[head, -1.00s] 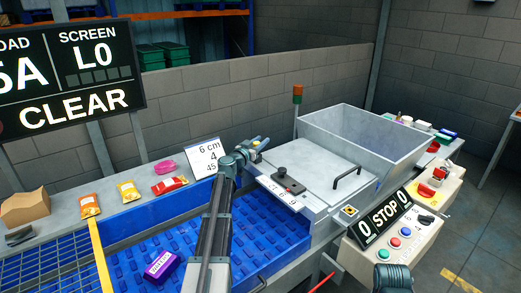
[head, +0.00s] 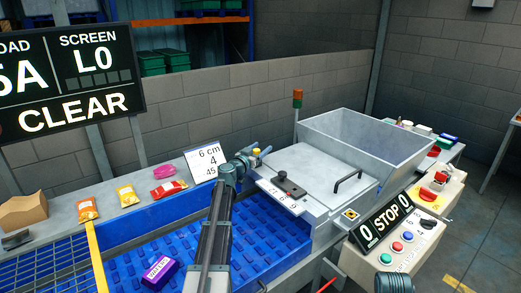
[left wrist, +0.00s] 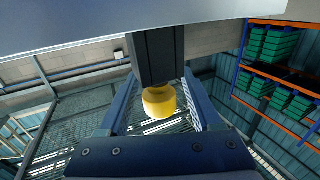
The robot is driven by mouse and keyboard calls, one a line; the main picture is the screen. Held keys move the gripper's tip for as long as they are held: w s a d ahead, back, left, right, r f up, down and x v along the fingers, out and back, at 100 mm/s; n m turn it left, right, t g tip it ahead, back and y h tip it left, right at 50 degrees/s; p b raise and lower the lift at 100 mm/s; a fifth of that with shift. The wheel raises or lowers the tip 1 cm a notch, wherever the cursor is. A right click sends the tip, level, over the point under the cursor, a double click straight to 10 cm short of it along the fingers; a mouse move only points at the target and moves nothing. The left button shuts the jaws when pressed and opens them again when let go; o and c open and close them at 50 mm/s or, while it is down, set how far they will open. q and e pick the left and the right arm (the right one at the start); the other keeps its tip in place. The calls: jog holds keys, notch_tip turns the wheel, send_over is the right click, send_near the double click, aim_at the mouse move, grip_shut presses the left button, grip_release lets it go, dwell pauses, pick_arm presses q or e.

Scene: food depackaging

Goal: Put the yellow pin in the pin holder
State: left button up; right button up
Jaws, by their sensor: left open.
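The yellow pin (left wrist: 158,101) shows in the left wrist view as a round yellow cylinder at the end of a black block (left wrist: 158,55). It lies between the two fingers of my left gripper (left wrist: 157,112), which are open with gaps on both sides. In the head view, the pin is a small yellow spot (head: 256,152) at the tip of my left gripper (head: 250,159), left of the machine's lid. I cannot tell whether the black block is the pin holder or how deep the pin sits in it.
A grey machine with a lid (head: 325,172) and hopper (head: 365,140) stands right of the gripper. A dark knobbed latch (head: 288,184) sits at its front. A blue conveyor (head: 255,245) carries a purple packet (head: 160,270). A control box (head: 405,245) stands at right.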

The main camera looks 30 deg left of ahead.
pick_arm(q)
jog(key=s, duration=1.2)
jog(key=shift+r, duration=0.15)
